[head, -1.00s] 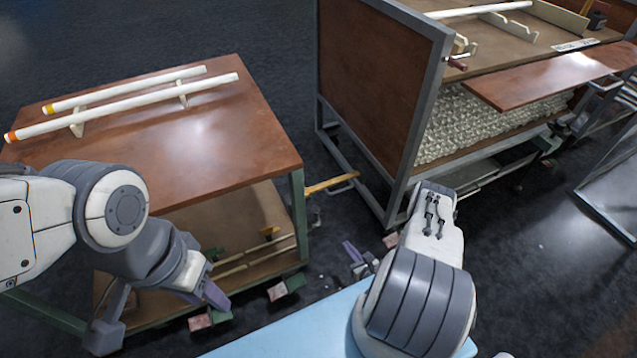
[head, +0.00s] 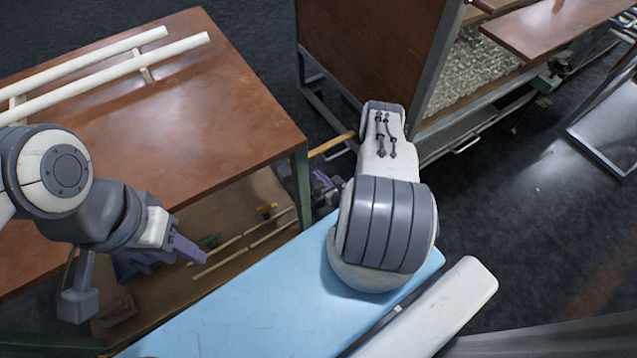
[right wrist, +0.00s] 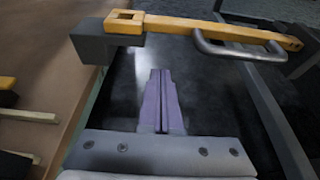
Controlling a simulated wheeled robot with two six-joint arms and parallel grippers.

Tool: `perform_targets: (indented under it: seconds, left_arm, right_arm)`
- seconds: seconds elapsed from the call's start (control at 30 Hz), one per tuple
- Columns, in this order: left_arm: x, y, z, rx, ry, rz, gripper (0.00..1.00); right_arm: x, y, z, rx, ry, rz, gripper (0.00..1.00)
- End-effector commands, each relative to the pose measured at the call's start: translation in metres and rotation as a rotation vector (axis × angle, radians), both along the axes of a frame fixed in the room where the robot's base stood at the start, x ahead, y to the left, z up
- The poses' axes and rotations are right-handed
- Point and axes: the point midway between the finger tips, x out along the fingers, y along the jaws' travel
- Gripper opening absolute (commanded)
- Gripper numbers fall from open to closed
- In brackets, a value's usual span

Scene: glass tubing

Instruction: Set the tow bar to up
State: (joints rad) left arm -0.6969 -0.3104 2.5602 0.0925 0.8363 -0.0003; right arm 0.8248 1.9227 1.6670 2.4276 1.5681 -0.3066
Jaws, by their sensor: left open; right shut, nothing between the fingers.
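The tow bar (right wrist: 175,25) is a yellow bar with a grey loop handle (right wrist: 225,52) near its right end. In the right wrist view it lies across the gap, from a dark grey block at the brown cart's edge towards a grey frame. In the head view a short stretch of the bar (head: 333,143) shows between cart and rack, partly hidden by my right arm. My right gripper (right wrist: 161,74) is shut and empty, pointing at the bar and apart from it. It is mostly hidden in the head view. My left gripper (head: 190,250) is open and empty at the cart's near side.
The brown cart (head: 215,125) carries two white tubes (head: 110,78) on supports and has a lower shelf. A tall rack (head: 375,45) stands behind my right arm. A light blue surface (head: 250,315) lies in front. Dark floor (head: 530,180) is open at right.

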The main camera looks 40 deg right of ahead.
Motion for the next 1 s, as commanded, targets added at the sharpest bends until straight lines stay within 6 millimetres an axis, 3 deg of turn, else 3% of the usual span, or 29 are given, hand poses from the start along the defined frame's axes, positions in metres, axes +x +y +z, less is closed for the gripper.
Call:
perform_targets:
  seconds: [0.03, 0.23, 0.3, 0.5, 0.87, 0.9, 1.0]
  left_arm:
    - [0.000, 0.000, -0.010, 0.000, 0.000, 0.000, 0.45]
    - [0.000, 0.000, -0.025, 0.001, 0.001, 0.000, 0.45]
    - [0.000, 0.000, -0.021, 0.001, 0.001, 0.000, 0.45]
    - [0.000, 0.000, -0.021, 0.000, 0.000, 0.000, 0.45]
    - [0.000, 0.000, -0.021, 0.000, 0.000, 0.000, 0.45]
    - [0.000, 0.001, -0.022, 0.001, -0.001, 0.000, 0.45]
    - [0.000, 0.000, -0.021, 0.000, 0.000, 0.000, 0.45]
  right_arm:
    - [0.011, -0.001, -0.009, -0.003, -0.001, 0.005, 0.00]
    - [0.047, -0.005, -0.016, -0.001, -0.003, -0.002, 0.00]
    - [0.044, -0.006, 0.000, 0.003, 0.001, -0.005, 0.00]
    - [0.044, -0.003, 0.019, 0.000, 0.000, -0.002, 0.00]
    - [0.044, -0.001, 0.024, 0.001, 0.001, 0.001, 0.00]
    - [0.045, 0.015, 0.023, 0.003, 0.005, 0.012, 0.00]
    - [0.045, 0.002, 0.025, 0.004, 0.000, 0.001, 0.00]
